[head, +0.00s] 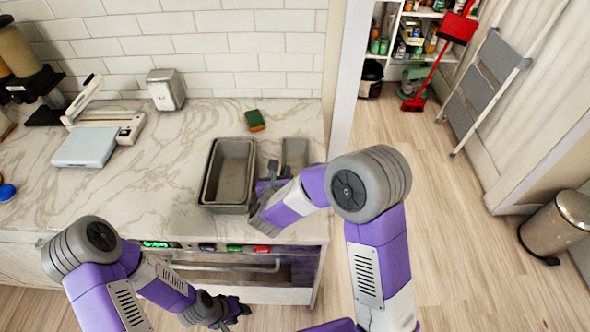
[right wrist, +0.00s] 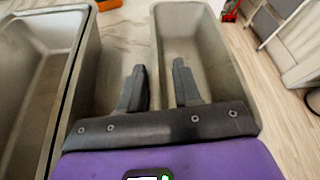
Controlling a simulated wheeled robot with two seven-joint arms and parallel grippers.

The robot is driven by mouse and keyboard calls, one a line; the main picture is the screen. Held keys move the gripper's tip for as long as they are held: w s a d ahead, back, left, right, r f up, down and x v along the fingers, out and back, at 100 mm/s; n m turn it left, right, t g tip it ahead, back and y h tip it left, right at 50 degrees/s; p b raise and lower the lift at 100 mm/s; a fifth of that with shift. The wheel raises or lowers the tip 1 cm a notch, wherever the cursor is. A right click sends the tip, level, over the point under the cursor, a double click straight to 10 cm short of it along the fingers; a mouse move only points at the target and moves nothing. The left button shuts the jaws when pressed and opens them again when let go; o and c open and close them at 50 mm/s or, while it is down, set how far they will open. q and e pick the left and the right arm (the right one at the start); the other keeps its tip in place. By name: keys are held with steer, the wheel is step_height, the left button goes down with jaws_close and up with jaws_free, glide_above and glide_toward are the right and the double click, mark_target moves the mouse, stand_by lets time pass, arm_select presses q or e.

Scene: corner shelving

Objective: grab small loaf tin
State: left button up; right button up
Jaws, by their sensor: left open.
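The small loaf tin (head: 295,151) is a narrow grey metal tin on the marble counter, right of a larger grey loaf tin (head: 231,172). My right gripper (head: 270,180) is over the near end of the small tin and partly hides it. In the right wrist view, the small tin (right wrist: 203,48) is at the centre right. My right gripper's fingers (right wrist: 158,85) are apart and empty; the left one appears outside the tin's left wall, the right one over its inside. Contact cannot be told. My left gripper (head: 236,312) is open, low in front of the counter.
The larger tin also shows at the left of the right wrist view (right wrist: 28,85). A green and orange sponge (head: 255,121) lies behind the tins. A scale (head: 88,146) and a metal dispenser (head: 166,90) stand further left. The counter's right edge is close to the small tin.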

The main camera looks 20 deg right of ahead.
jaws_close()
steer(key=shift+r, duration=0.1)
